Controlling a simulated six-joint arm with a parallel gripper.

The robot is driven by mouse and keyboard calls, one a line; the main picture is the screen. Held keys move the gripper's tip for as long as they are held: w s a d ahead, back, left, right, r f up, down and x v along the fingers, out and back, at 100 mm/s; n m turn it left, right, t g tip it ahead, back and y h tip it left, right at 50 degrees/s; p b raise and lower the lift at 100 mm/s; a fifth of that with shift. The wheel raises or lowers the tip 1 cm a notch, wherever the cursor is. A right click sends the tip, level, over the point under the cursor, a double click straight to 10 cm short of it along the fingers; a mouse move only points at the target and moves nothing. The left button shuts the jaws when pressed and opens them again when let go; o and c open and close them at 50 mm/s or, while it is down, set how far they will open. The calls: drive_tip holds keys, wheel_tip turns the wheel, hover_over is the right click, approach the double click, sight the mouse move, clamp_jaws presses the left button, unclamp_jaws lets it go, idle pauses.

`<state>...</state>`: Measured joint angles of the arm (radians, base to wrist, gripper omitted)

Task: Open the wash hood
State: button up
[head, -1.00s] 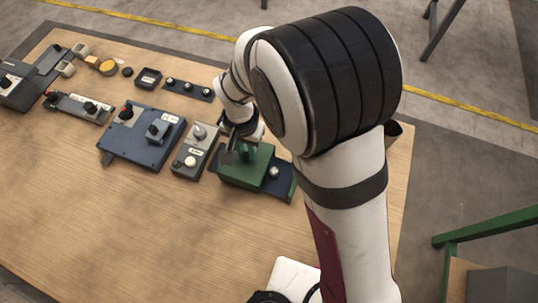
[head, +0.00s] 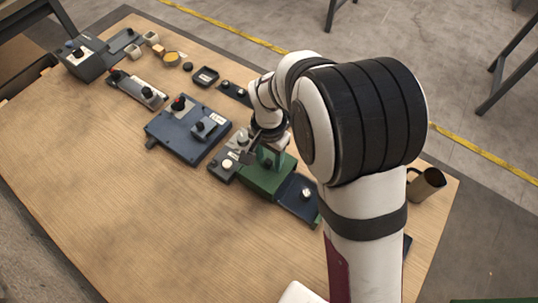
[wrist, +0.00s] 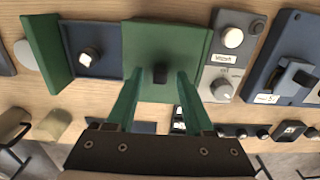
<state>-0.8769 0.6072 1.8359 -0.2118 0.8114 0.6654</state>
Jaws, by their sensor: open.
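The wash hood is most likely the green cover (head: 266,180) with a black knob (wrist: 178,98) on it. It sits at one end of a dark blue base (head: 298,190), and the base shows bare beside it, with a pale knob. A green upright plate (wrist: 44,50) stands at the base's far end in the wrist view. My gripper (head: 268,153) is open over the green cover. In the wrist view its two green fingers (wrist: 170,76) stand on either side of the black knob; whether either touches it cannot be told.
A grey control box (head: 233,158) is close beside the cover. A blue box with a red knob (head: 188,128) and several small devices line the table farther left. A brown mug (head: 425,184) stands right of my arm. The front-left table (head: 90,200) is clear.

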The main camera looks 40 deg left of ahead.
wheel_tip(320, 180, up, 16)
drive_tip(key=shift+f, duration=0.1)
idle(0.4)
drive_tip(key=d+r+m, duration=0.2)
drive_tip(key=d, duration=1)
drive_tip(key=s+d+f+m+y, duration=0.1)
drive_tip(key=s+d+f+m, duration=0.2)
drive_tip(key=s+d, duration=0.9)
drive_tip(key=d, duration=0.3)
drive_tip(key=shift+s+d+m+y, duration=0.15)
drive_tip(key=shift+s+m+y, duration=0.15)
drive_tip(key=shift+s+y, duration=0.1)
drive_tip(key=shift+w, duration=0.1)
